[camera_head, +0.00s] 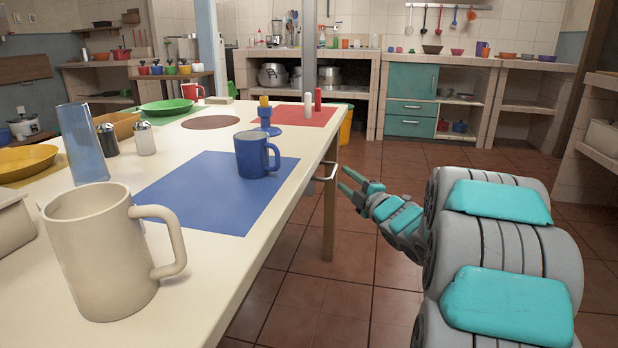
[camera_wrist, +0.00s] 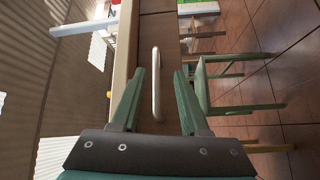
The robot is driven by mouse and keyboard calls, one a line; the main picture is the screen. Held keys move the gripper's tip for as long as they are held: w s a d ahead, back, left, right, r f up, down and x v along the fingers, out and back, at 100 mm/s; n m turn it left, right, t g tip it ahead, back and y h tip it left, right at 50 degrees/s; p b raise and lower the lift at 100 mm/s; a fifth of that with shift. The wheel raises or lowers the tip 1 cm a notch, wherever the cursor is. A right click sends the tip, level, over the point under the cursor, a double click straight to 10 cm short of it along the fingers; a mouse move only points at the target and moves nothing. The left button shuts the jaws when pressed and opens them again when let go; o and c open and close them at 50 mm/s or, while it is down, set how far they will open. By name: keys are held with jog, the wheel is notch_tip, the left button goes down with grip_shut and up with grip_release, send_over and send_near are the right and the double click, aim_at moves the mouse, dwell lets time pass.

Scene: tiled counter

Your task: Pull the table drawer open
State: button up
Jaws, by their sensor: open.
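The white table (camera_head: 225,262) fills the left of the head view. A pale bar handle (camera_head: 329,173) sticks out from its right side, just below the tabletop edge. In the wrist view the handle (camera_wrist: 156,85) stands out from a brown drawer front (camera_wrist: 158,28). My gripper (camera_head: 343,180) is open and empty, just right of the handle in the head view, with a small gap showing. In the wrist view the handle lies between my two green fingers (camera_wrist: 159,72). I cannot tell how deep it sits between them. The drawer front looks shut; the tabletop hides most of it in the head view.
A beige mug (camera_head: 100,255), a blue mug (camera_head: 252,154) and a blue glass (camera_head: 80,145) stand on the tabletop. A table leg (camera_head: 329,225) is below the handle. In the wrist view, a green chair (camera_wrist: 238,84) is right of my fingers. The tiled floor (camera_head: 365,270) is clear between table and arm.

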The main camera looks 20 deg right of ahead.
jog(key=w+a+r+n+y, duration=0.1)
jog(key=w+a, duration=0.1)
jog(key=w, duration=0.5)
jog(key=shift+w+a+r+t+y, duration=0.2)
jog(key=shift+a+t+y, duration=0.1)
jog(key=shift+t, duration=0.1)
grip_shut()
dwell(1.3)
